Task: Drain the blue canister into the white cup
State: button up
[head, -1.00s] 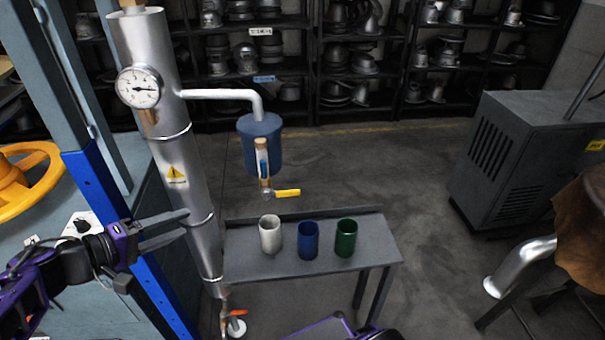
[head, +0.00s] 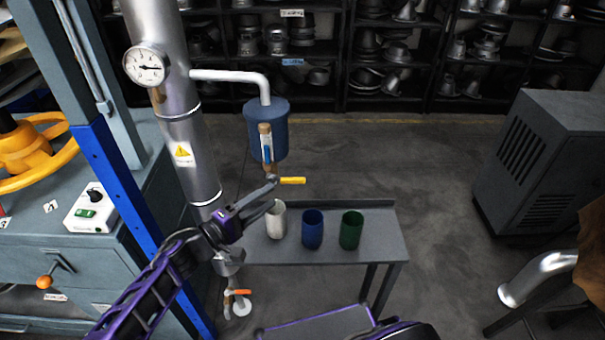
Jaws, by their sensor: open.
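The blue canister (head: 280,122) hangs from the end of a white pipe. A sight tube (head: 266,150) with blue in it runs down its front. Below it is a valve with a yellow lever (head: 292,181), which points to the right. The white cup (head: 277,222) stands upright on a small grey table (head: 350,250), roughly below the valve. Its contents cannot be made out. My gripper (head: 273,192) is open and empty, left of the yellow lever. Its fingers point up and right, appearing in front of the valve's lower part and the cup's upper left. Contact cannot be told.
A blue cup (head: 312,229) and a green cup (head: 351,230) stand right of the white cup. A silver column (head: 190,150) with a gauge (head: 146,66) rises at left, near my arm. An orange-handled valve (head: 238,292) is low on it. Open floor lies right of the table.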

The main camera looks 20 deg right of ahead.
aim_at(294, 179)
jog(key=x, duration=1.2)
jog(key=shift+d, duration=0.1)
grip_shut()
dwell(1.0)
